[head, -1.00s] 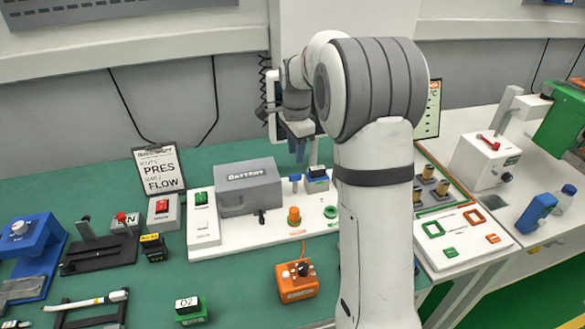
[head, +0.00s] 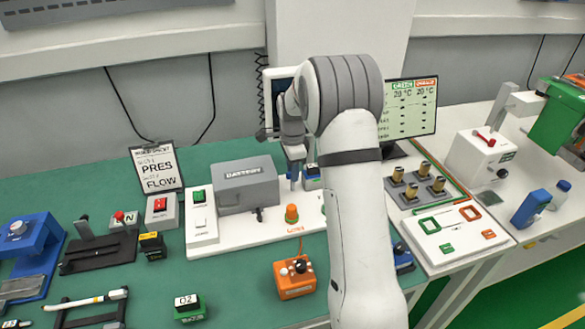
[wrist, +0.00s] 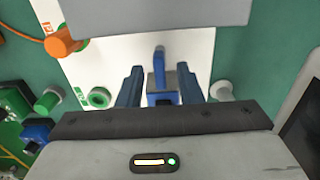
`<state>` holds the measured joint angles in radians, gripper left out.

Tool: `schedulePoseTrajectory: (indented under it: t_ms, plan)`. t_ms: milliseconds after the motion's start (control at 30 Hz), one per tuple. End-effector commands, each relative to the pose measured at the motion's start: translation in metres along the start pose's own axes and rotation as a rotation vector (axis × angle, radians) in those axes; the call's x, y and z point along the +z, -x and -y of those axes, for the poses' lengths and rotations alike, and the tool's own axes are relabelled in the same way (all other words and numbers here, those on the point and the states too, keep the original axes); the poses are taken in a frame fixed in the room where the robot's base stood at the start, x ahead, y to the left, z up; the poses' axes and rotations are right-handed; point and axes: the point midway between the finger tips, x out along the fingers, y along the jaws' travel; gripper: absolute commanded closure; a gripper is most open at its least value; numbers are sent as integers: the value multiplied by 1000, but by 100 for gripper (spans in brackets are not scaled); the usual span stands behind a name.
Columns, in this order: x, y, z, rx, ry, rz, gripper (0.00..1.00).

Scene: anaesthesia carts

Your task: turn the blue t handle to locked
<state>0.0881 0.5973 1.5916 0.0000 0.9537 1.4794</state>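The blue T handle (wrist: 160,52) shows in the wrist view as a narrow blue bar on the white panel (wrist: 120,62), just beyond and between my fingertips. My gripper (wrist: 158,72) is open, one blue finger on each side, with a gap to the handle. In the head view my gripper (head: 292,176) points down over the panel (head: 240,236), and its fingers overlap the handle, so the handle is hard to make out there. A blue block with a grey top (wrist: 163,90) also shows between the fingers; in the head view it stands just right of them (head: 313,178).
A grey battery box (head: 246,186) stands left of my gripper. An orange knob (head: 291,214) is in front of it. A monitor (head: 410,108) stands behind at the right.

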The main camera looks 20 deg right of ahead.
Motion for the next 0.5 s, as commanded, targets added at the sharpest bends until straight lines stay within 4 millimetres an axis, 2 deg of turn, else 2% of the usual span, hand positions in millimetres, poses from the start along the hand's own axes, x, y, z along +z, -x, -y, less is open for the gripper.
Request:
schedulePoseTrajectory:
  t_ms: [200,500]
  plan:
    - [0,0,0,-1,0,0,69]
    - [0,0,0,-1,0,0,93]
